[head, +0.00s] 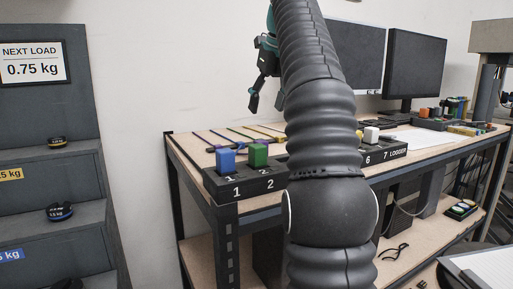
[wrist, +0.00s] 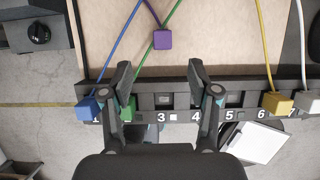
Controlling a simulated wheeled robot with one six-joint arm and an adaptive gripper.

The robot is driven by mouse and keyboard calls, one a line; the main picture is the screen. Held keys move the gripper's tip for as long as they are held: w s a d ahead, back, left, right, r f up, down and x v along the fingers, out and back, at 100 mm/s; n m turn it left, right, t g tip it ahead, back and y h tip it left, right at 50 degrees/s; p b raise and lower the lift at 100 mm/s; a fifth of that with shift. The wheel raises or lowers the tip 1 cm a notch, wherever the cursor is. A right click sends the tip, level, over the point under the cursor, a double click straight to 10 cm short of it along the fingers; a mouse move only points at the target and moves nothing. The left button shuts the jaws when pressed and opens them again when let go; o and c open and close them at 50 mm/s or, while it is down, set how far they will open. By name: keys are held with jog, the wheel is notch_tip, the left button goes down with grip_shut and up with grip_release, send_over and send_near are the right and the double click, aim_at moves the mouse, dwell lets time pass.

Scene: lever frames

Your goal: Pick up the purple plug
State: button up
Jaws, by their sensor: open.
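The purple plug (wrist: 163,39) lies on the wooden tabletop just behind the socket strip, with its purple cable running away from it towards the back. In the head view my gripper (head: 265,102) hangs above the table, partly behind my arm. The socket strip (wrist: 215,98) carries numbers; the socket at 3 looks empty.
A blue plug (wrist: 88,109) and a green plug (wrist: 127,108) stand at the strip's left end. A yellow plug (wrist: 277,103) and a white plug (wrist: 313,103) are at its right. Cables cross the tabletop. Two monitors (head: 414,65) stand further back.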

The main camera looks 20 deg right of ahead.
aim_at(260, 140)
jog(key=x, duration=1.3)
jog(key=shift+w+d+f, duration=0.15)
jog(key=shift+d+f, duration=0.05)
jog(key=shift+f, duration=0.1)
grip_shut()
